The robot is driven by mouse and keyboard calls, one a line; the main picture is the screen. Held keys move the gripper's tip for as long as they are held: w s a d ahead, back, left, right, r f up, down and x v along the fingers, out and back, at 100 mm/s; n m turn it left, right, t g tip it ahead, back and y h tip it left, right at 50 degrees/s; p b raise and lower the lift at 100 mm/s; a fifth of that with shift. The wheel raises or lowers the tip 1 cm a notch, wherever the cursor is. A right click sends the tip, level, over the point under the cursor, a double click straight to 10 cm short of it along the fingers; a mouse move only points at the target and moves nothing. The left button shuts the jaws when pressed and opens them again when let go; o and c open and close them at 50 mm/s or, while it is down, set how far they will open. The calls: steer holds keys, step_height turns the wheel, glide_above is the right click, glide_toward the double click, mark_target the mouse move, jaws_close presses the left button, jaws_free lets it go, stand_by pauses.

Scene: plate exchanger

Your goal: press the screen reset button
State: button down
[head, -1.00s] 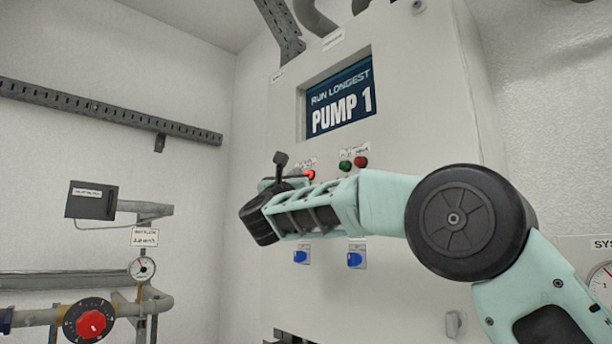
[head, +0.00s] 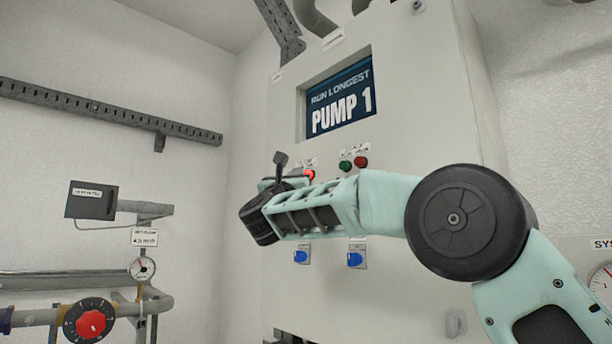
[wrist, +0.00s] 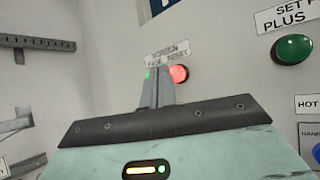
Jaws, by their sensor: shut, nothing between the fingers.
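A grey control cabinet (head: 400,110) carries a screen (head: 340,98) reading "RUN LONGEST PUMP 1". Below the screen, a small label and a lit red button (head: 309,174) show just past my wrist. In the wrist view the red button (wrist: 179,74) glows just right of my fingertips, under a label (wrist: 168,54) that seems to read "SCREEN" and "RESET". A green button (wrist: 148,75) is partly hidden by my fingers. My gripper (wrist: 157,72) is shut and empty, pointing at the panel between these two buttons. I cannot tell whether it touches the panel.
Another green button (head: 345,166) and a dark red one (head: 361,162) sit to the right. Two blue switches (head: 301,257) are below my arm. A red-centred dial (head: 91,323), pipes and a gauge (head: 142,268) are at the left wall.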

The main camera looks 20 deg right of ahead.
steer(key=shift+w+d+b, duration=0.1)
steer(key=shift+d+b, duration=0.1)
steer(key=shift+b, duration=0.15)
steer(key=shift+w+d, duration=0.1)
steer(key=shift+d, duration=0.1)
steer(key=shift+w+d+b, duration=0.15)
steer(key=shift+d+b, duration=0.25)
steer(key=shift+b, duration=0.15)
stand_by(0.9)
steer(key=shift+s+a+b, duration=0.35)
steer(key=shift+a+b, duration=0.15)
steer(key=shift+a, duration=0.25)
steer(key=shift+a, duration=0.1)
steer(key=shift+s+a+b, duration=0.25)
steer(key=shift+s+a, duration=0.05)
steer(key=shift+a, duration=0.45)
steer(key=shift+s+a+b, duration=0.2)
steer(key=shift+s+a, duration=0.15)
steer(key=shift+a, duration=0.4)
steer(key=shift+s+a+b, duration=0.25)
steer(key=shift+s+a, duration=0.05)
steer(key=shift+a, duration=0.45)
